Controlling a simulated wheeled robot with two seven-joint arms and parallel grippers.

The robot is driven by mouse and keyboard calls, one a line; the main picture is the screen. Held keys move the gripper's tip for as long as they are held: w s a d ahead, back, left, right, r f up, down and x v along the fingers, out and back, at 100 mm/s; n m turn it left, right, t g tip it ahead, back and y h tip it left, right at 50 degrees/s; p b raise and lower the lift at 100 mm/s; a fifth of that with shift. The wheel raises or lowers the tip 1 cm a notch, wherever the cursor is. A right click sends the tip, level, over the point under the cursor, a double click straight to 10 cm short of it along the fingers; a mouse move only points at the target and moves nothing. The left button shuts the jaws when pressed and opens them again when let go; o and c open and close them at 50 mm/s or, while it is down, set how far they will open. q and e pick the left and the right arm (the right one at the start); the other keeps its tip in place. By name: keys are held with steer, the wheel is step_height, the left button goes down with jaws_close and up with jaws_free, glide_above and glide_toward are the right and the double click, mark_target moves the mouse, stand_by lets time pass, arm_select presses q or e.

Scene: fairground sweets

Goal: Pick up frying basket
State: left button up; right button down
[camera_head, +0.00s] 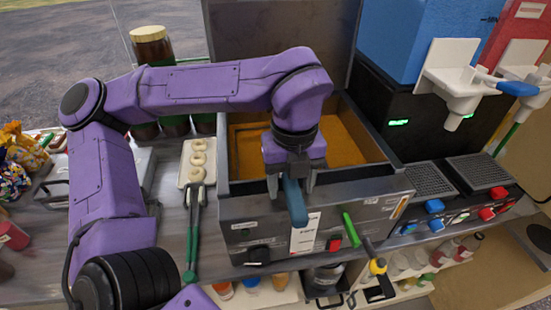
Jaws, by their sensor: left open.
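The deep fryer (240,213) is a steel box with orange-brown oil (345,145) inside. A blue handle (295,207), which looks like the frying basket's, hangs over the fryer's front edge. The rest of the basket is hidden or cannot be made out behind my arm. My left gripper (290,190) points down at the fryer's front rim. Its jaws are open, one finger on each side of the blue handle's upper end. I cannot tell whether they touch it. My right gripper is not in view.
A tray of dough rings (198,160) and green-handled tongs (191,245) lie left of the fryer. Brown jars (152,47) stand behind them. A black and blue drink machine (440,128) stands to the right.

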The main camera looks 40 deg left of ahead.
arm_select(q)
steer(key=shift+s+f, duration=0.1)
steer(key=shift+f, duration=0.1)
steer(key=shift+s, duration=0.2)
steer(key=shift+w, duration=0.1)
jaws_close()
